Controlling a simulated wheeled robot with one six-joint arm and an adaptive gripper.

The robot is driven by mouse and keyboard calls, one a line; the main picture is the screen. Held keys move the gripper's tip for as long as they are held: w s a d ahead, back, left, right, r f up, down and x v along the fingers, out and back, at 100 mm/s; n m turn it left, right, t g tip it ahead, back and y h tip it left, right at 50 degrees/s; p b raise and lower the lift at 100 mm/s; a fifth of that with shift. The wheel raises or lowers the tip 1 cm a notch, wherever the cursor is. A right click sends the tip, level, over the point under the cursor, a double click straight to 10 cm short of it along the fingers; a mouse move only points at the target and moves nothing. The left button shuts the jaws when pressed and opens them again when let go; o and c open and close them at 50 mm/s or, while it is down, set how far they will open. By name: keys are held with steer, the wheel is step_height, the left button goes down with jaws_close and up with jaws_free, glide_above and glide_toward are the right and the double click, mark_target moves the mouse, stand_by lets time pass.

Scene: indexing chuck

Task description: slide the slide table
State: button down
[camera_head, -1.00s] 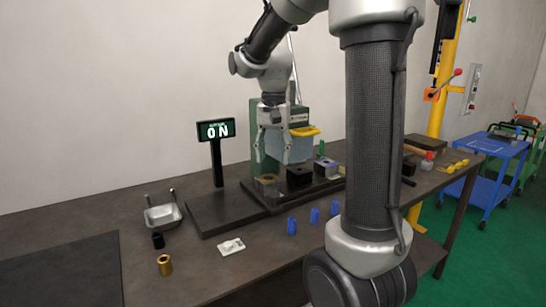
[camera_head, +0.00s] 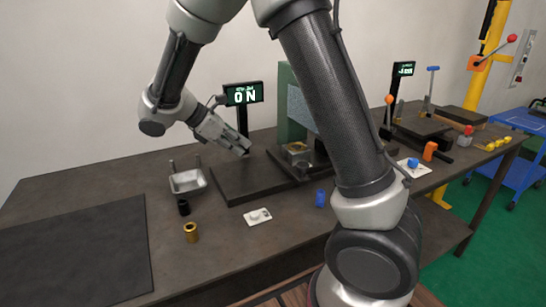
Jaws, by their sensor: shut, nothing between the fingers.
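My gripper (camera_head: 244,150) is shut and empty. It points down to the right, in front of the post of the ON display, and appears to be just above the dark flat base (camera_head: 240,182). I cannot tell whether its tips touch anything. The dark slide table (camera_head: 290,173) sits at the right end of that base, beside the green machine (camera_head: 284,122). A small block with a brass-coloured top (camera_head: 298,152) stands on it. My own arm hides the right side of the machine and part of the table.
The lit ON display (camera_head: 243,95) stands behind my gripper. A metal tray (camera_head: 187,181), black cylinder (camera_head: 184,207), brass cylinder (camera_head: 191,232), white plate (camera_head: 258,217) and blue piece (camera_head: 320,198) lie in front. A dark mat (camera_head: 75,255) covers the left front. Levers stand at right.

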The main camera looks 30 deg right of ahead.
mark_target(281, 162)
steer(key=shift+n, duration=0.4)
steer(key=x, duration=1)
steer(key=shift+s+d, duration=0.1)
steer(key=d, duration=0.2)
steer(key=shift+d, duration=0.95)
